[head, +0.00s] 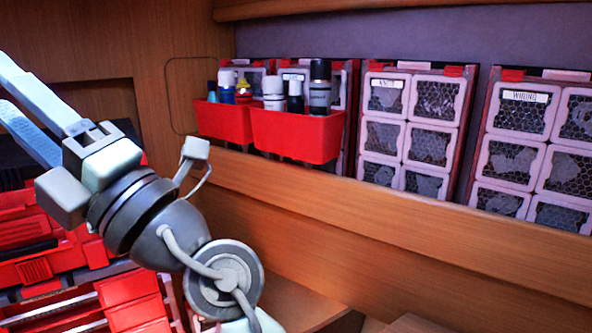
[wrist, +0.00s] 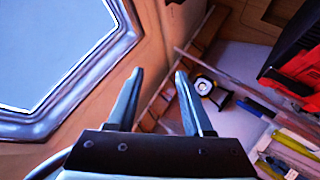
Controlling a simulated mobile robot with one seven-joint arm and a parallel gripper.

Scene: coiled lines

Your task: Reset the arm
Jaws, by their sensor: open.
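My arm crosses the left side of the head view, with my gripper (head: 14,95) at the upper left pointing out past the left edge. The fingertips are cut off there. In the wrist view my gripper (wrist: 159,72) shows two fingers spread apart with nothing between them. It is open and empty, in the air, and touches nothing that I can see.
Two red bins (head: 297,135) with bottles hang on the back wall beside drawer cabinets (head: 408,130). Red cases (head: 40,235) lie behind my arm at the left. The wrist view shows a window (wrist: 55,50), a small round device (wrist: 203,86) and coloured items (wrist: 290,145).

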